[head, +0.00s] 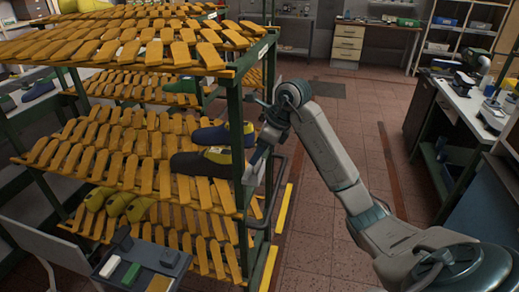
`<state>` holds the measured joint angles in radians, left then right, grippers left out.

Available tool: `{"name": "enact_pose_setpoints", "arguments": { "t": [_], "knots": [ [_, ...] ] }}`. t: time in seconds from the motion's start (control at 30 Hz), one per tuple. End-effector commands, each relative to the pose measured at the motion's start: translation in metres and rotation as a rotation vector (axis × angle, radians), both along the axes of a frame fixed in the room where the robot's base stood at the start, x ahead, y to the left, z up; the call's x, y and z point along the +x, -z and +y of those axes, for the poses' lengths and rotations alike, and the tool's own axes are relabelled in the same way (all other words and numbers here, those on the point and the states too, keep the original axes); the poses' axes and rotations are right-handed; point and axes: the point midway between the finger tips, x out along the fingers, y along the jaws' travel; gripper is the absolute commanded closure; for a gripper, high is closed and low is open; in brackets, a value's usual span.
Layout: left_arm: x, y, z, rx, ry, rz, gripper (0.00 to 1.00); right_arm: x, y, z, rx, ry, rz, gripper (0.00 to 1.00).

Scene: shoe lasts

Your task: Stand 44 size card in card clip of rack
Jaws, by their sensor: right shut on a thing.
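The rack (236,130) has green posts and tilted yellow slats on several levels. My right gripper (259,160) is at its right front post, at the height of the middle shelves. It is shut on a small pale, flat piece, which looks like the size card (257,168). The card is tilted and close to the post; I cannot tell if it touches anything there. Its number is not readable. The card clip cannot be made out, and the gripper may hide it. My left gripper is not in view.
Yellow-green lasts (120,203) lie lower left. A grey tray (115,277) with small coloured blocks is at the front. Benches stand right; the tiled floor (345,115) between is clear.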

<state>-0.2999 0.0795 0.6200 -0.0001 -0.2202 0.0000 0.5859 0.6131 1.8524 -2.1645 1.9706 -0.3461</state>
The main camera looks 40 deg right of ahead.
Motion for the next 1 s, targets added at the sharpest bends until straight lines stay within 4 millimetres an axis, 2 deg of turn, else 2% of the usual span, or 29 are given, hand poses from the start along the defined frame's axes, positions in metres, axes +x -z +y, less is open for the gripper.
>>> {"name": "enact_pose_setpoints", "arguments": {
  "t": [0.3, 0.33, 0.43, 0.63, 0.73, 1.0],
  "knots": [
    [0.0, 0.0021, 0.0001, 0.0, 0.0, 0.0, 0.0, 0.0, 0.0022, 0.0, 0.0, 0.0, 0.0, 0.74],
    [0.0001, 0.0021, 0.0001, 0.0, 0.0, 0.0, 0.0, 0.0, 0.0022, 0.0, 0.0, 0.0, 0.0, 0.39],
    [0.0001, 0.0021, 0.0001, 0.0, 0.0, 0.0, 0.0, 0.0, 0.0022, 0.0, 0.0, 0.0, 0.0, 0.19],
    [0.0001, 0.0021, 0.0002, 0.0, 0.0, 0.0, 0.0, 0.0, 0.0022, 0.0, 0.0, 0.0, 0.0, 0.19],
    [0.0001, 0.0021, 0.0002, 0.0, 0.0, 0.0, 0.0, 0.0, 0.0023, 0.0, 0.0, 0.0, 0.0, 0.01],
    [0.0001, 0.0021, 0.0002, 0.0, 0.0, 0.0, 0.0, 0.0, 0.0022, 0.0, 0.0, 0.0, 0.0, 0.01]
  ]
}}
